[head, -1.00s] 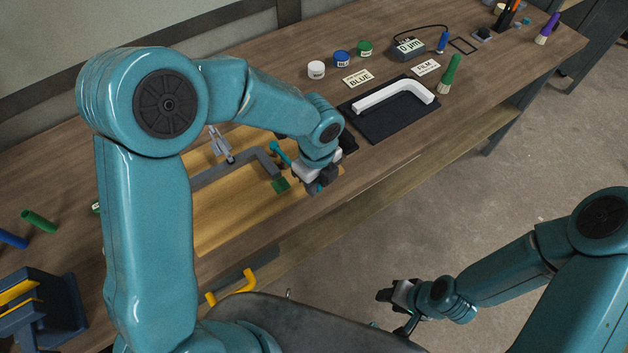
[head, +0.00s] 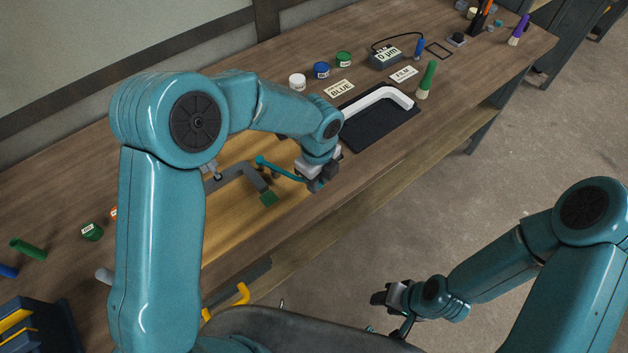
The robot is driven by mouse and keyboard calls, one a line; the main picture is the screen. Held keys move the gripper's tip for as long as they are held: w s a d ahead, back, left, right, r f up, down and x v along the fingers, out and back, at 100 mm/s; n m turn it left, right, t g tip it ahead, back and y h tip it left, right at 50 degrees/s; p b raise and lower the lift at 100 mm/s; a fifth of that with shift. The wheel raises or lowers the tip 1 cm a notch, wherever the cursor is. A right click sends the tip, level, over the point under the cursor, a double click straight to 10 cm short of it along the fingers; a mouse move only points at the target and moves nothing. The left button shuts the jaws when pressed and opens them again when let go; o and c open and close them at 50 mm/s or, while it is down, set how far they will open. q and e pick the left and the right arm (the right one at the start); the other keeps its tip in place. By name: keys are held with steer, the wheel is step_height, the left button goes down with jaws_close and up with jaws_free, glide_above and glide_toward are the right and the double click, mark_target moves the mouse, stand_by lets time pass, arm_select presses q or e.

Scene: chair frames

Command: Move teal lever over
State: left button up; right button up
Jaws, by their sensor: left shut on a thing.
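The teal lever (head: 280,169) is a thin rod with a rounded end, over the yellow wooden board on the bench. It slants down to the right, from the grey bracket toward my left gripper. My left gripper (head: 316,183) is shut on the lever's right end, near the bench's front edge; its fingers hide that end.
A black tray (head: 375,132) holding a white bent piece (head: 385,97) lies right of my left gripper. Paint pots, including a blue one (head: 321,70), cards and a gauge (head: 386,58) stand behind. My left arm hides much of the board. A yellow handle (head: 241,294) shows at the front edge.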

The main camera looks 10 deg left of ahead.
arm_select(q)
steer(key=shift+w, duration=0.1)
steer(key=shift+w+d+p, duration=0.25)
steer(key=shift+w+p, duration=0.2)
steer(key=shift+w, duration=0.65)
steer(key=o, duration=0.9)
steer(key=shift+w, duration=0.1)
steer(key=shift+f, duration=0.1)
